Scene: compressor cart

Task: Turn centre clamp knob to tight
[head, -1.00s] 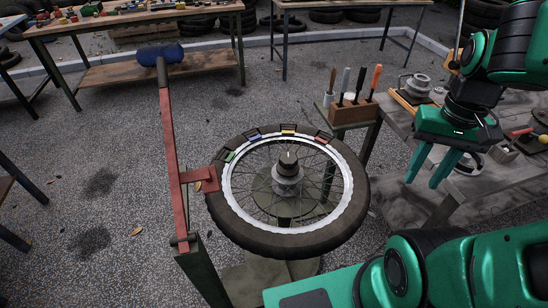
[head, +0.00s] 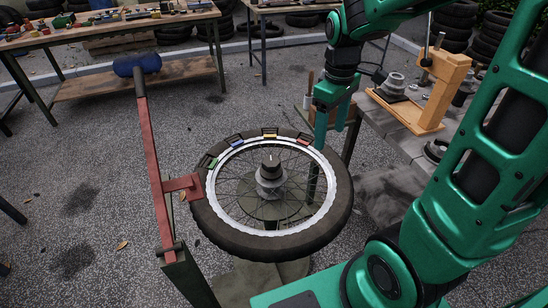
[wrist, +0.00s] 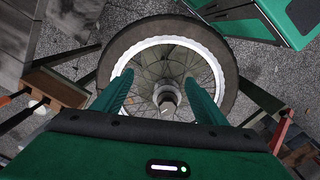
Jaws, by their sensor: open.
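The centre clamp knob (head: 270,163) is a dark cap with a light mark, on top of a grey hub at the middle of the spoked wheel (head: 205,220). In the wrist view the knob (wrist: 166,104) shows between and beyond my fingers. My gripper (head: 327,145) is open and empty. It points down above the right side of the wheel, to the right of the knob and apart from it. In the wrist view my gripper's two green fingers (wrist: 161,90) stand wide apart on either side of the hub.
A red lever arm (head: 152,165) with a blue end stands left of the wheel, its bracket reaching the tyre. Coloured blocks (head: 269,135) line the wheel's far rim. A grey bench (head: 385,127) with a wooden stand (head: 440,90) is at right. A tool table (head: 110,25) stands behind.

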